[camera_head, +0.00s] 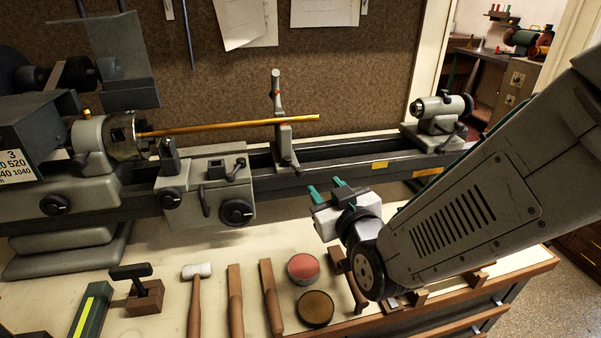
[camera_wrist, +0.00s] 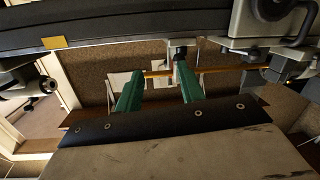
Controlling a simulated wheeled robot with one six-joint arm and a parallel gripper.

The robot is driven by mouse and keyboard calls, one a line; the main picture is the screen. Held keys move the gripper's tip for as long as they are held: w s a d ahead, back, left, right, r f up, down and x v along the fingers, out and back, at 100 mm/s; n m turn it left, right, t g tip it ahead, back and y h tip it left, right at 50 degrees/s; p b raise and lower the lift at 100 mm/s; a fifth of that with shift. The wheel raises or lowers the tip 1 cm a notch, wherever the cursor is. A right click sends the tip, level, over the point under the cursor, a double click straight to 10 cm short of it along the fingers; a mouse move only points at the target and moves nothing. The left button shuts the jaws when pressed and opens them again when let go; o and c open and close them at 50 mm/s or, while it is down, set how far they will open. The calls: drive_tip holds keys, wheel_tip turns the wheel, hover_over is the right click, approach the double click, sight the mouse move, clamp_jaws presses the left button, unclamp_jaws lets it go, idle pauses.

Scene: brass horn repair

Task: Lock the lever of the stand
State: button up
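In the wrist view, my gripper (camera_wrist: 158,70) is open and empty, and the stand (camera_wrist: 178,54) appears beyond the fingertips.
The tailstock (camera_head: 438,115) stands at the bed's right end, and the carriage (camera_head: 218,190) with its handles is left of the stand. Mallets, files, two round tins (camera_head: 303,267) and a small wooden block (camera_head: 145,297) lie along the bench front.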

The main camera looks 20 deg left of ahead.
sight(302, 175)
drive_tip(key=shift+n+t+y, duration=0.4)
drive_tip(key=w+a, duration=0.1)
drive_tip(key=a, duration=0.1)
drive_tip(key=w+a, duration=0.3)
drive_tip(key=a, duration=0.2)
drive_tip(key=shift+w+a, duration=0.1)
drive_tip(key=shift+w, duration=0.1)
clamp_jaws()
